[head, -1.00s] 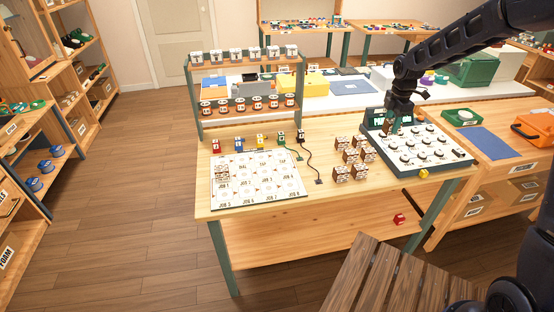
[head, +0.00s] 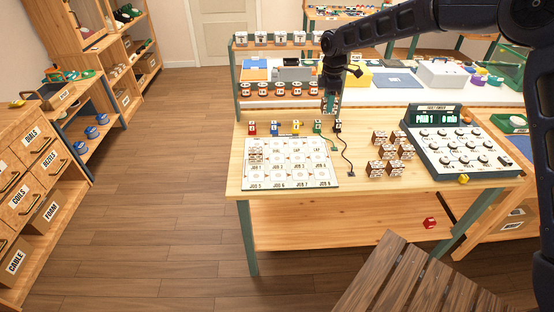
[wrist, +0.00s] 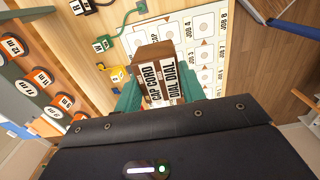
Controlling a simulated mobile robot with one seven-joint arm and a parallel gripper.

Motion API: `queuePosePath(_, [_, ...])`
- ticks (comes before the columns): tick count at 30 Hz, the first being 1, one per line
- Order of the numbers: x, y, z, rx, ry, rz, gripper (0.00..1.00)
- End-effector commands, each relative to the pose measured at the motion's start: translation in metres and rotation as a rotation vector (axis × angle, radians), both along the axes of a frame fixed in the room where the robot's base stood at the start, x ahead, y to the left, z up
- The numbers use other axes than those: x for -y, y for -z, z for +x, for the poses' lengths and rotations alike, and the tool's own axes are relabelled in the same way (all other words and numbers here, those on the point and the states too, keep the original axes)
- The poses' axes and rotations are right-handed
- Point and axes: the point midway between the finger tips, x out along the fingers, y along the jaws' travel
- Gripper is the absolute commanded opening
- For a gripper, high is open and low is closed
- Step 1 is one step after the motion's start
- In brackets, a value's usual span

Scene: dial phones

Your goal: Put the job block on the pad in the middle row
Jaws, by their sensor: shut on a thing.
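My gripper (head: 331,103) is shut on a brown job block (wrist: 153,54), raised above the back of the bench. In the wrist view, my gripper's green fingers (wrist: 160,90) hold the block from both sides; its white labels read "CAP CORD" and "DIAL DIAL". The white job mat (head: 332,183) lies flat on the bench, in front and left of my gripper, with rows of printed pads and job numbers. The mat also shows in the wrist view (wrist: 213,52), beyond the block.
Several spare blocks (head: 376,168) stand right of the mat. The dial console (head: 460,140) is farther right. Small coloured jacks (head: 274,128) and a black cord (head: 346,158) lie along the mat's back and right. A shelf rack (head: 275,98) stands behind.

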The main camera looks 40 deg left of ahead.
Motion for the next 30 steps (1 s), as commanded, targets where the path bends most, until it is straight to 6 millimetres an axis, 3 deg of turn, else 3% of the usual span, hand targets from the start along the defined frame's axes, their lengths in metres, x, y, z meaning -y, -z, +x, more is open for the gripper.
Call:
queuePosePath(1, [-0.018,0.001,-0.019,-0.001,-0.008,0.001,0.16])
queuePosePath(6, [-0.065,0.001,-0.074,0.000,-0.013,0.001,0.16])
queuePosePath(13, [-0.105,0.001,-0.131,0.001,-0.013,0.000,0.16])
queuePosePath(20, [-0.116,0.008,-0.151,0.001,-0.011,-0.003,0.16])
queuePosePath(30, [-0.116,0.075,-0.151,0.001,-0.011,-0.004,0.16])
